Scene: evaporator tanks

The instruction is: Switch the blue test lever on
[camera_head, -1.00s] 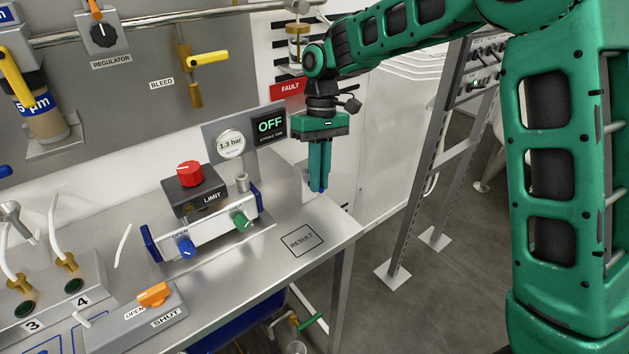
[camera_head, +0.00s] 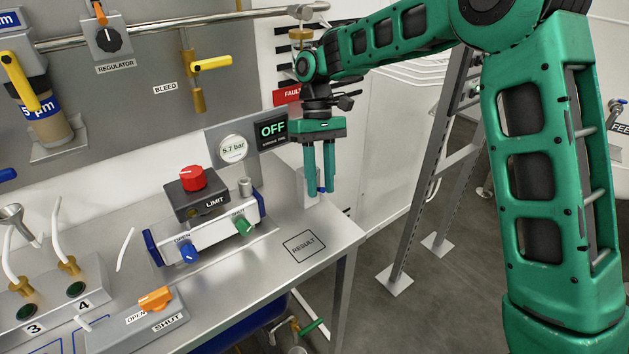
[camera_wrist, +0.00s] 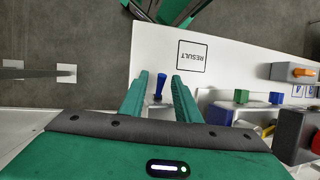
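The blue test lever (camera_wrist: 161,84) shows in the wrist view between my two green fingers, with a gap on either side. In the head view only a small blue part of the lever (camera_head: 321,190) shows at the fingertips, by a grey block (camera_head: 307,188) at the back right of the bench. My gripper (camera_head: 325,189) points down over it with its fingers apart and nothing held. It also shows in the wrist view (camera_wrist: 159,76). The display (camera_head: 272,129) reads OFF.
A gauge (camera_head: 233,149) reads 5.7 bar. A red LIMIT knob (camera_head: 192,178) on a dark box, and a block with a blue OPEN knob (camera_head: 189,252) and green SHUT knob (camera_head: 243,225), stand to the left. The RESULT square (camera_head: 304,246) is bare.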

